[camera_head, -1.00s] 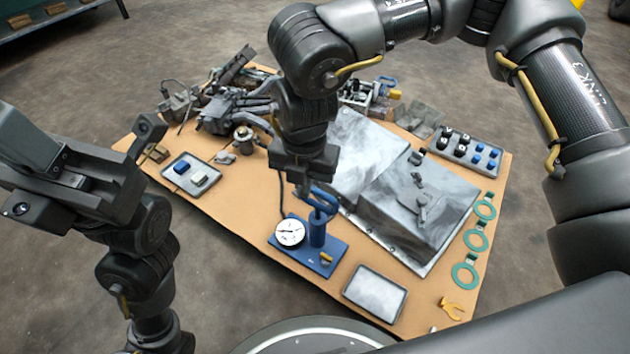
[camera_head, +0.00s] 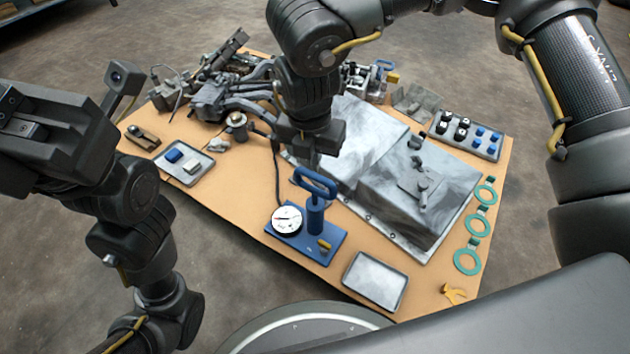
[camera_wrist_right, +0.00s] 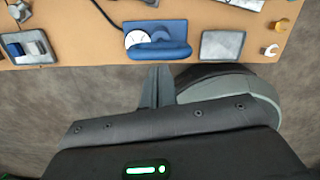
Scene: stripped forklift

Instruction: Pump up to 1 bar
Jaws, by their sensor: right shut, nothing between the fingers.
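The blue hand pump (camera_head: 316,218) stands on a blue base plate near the front of the table, its loop handle (camera_head: 315,184) at the top. A round white gauge (camera_head: 286,219) sits on the plate's left; its reading is too small to make out. In the right wrist view the pump handle (camera_wrist_right: 162,50) and gauge (camera_wrist_right: 137,38) show beyond the fingers. My right gripper (camera_head: 306,160) is just above and behind the handle in the head view, shut and empty, apart from it. My left gripper (camera_head: 40,125) hangs at the left, away from the pump; its jaws are unclear.
An empty grey tray (camera_head: 375,280) lies right of the pump. A large grey metal cover (camera_head: 420,190) is behind it. Green rings (camera_head: 478,224) line the right edge, with a yellow clip (camera_head: 453,294) in front. A small tray (camera_head: 184,162) and metal parts (camera_head: 225,95) are at left.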

